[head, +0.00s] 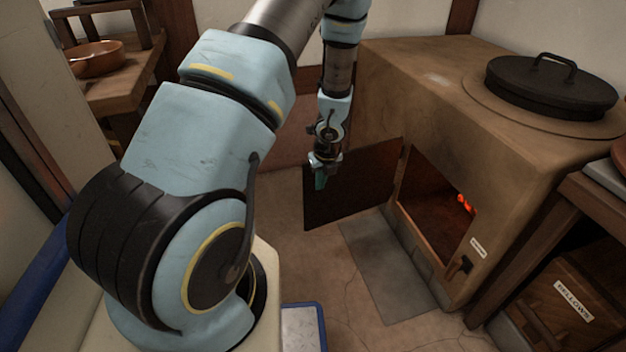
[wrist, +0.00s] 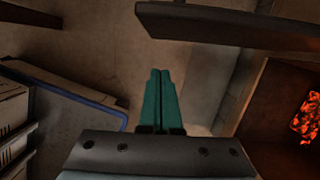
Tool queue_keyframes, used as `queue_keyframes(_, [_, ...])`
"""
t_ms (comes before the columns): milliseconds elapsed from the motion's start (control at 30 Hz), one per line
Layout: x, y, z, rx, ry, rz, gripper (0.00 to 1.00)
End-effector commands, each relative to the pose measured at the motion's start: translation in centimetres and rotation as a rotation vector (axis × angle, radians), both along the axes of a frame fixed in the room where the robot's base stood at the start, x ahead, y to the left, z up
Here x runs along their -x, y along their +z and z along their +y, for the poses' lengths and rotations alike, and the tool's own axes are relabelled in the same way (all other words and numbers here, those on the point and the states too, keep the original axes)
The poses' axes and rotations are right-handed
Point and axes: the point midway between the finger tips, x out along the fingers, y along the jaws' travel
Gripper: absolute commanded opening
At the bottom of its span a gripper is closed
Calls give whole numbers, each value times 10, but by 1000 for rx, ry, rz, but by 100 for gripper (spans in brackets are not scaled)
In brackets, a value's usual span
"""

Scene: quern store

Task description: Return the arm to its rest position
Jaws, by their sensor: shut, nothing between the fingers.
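My gripper (head: 321,180) hangs from my blue and grey arm in the middle of the head view, pointing down in front of the opened stove door. In the wrist view its two green fingers (wrist: 161,98) lie side by side, shut, with nothing between them. The dark stove door (head: 350,188) stands swung open just behind and right of my gripper in the head view. It also shows as a dark slab at the top of the wrist view (wrist: 235,26). Whether the gripper touches the door cannot be told; a gap seems to show in the wrist view.
A clay stove (head: 450,120) with glowing embers (head: 465,203) stands at right, a black lidded pot (head: 550,88) on top. A wooden bench (head: 125,85) with a copper pan (head: 96,58) is at upper left. A drawer labelled BELLOWS (head: 570,305) is at lower right. Floor below my gripper is clear.

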Motion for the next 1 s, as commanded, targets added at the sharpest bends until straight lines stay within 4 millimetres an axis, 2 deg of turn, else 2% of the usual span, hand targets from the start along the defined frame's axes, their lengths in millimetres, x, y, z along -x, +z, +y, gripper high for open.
queue_keyframes(33, [-1, 20, 0, 3, 5, -5, 0])
queue_keyframes(300, [12, 68, -4, 3, 4, -4, 0])
queue_keyframes(433, [15, 82, -5, 1, 3, -5, 0])
queue_keyframes(733, [17, 94, -2, 9, 45, -9, 0])
queue_keyframes(867, [16, 124, 21, 56, 303, -41, 0])
queue_keyframes(967, [22, 161, 52, 125, 667, -76, 0])
queue_keyframes(1000, [27, 177, 67, 158, 836, -89, 0])
